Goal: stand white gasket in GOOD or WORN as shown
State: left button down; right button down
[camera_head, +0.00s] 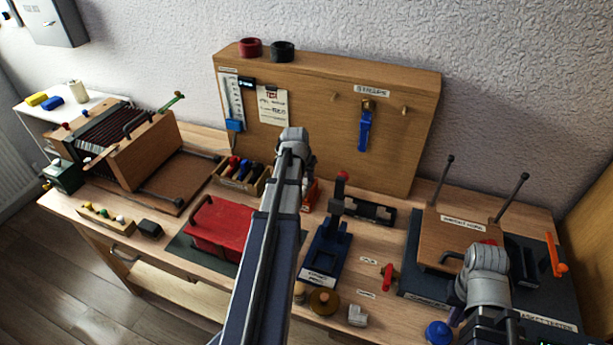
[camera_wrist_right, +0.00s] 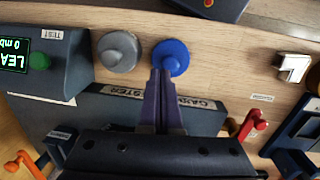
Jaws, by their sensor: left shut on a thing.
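A white L-shaped piece (camera_head: 357,315), which may be the white gasket, lies near the bench's front edge. It also shows in the right wrist view (camera_wrist_right: 293,67). Two small labels (camera_head: 367,261) (camera_head: 366,294) sit nearby, too small to read surely; a red piece (camera_head: 387,276) stands beside them. My left arm crosses the middle of the head view; its wrist end is above the bench, and its fingers and anything in them are hidden. My right gripper (camera_wrist_right: 162,75) has its fingers together at the edge of a blue knob (camera_wrist_right: 171,56); I see no clear grip on it.
A grey knob (camera_wrist_right: 118,50) and a tester with a lit screen (camera_wrist_right: 15,55) are beside the blue knob. A dark blue stand (camera_head: 327,252), a red box (camera_head: 222,228) and a tool tray (camera_head: 240,178) crowd the bench. A wooden panel (camera_head: 330,110) stands behind.

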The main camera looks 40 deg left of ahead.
pick_arm(q)
jog(key=shift+c, duration=2.3)
grip_release()
jog(key=shift+r, duration=0.15)
pick_arm(e)
jog(key=shift+r, duration=0.15)
pick_arm(q)
notch_tip(320, 180, up, 7)
jog(key=p, duration=0.7)
jog(key=shift+r+p, duration=0.2)
jog(key=shift+p, duration=0.1)
pick_arm(e)
notch_tip(320, 180, up, 7)
pick_arm(q)
jog(key=shift+f, duration=0.1)
pick_arm(e)
jog(key=shift+r, duration=0.1)
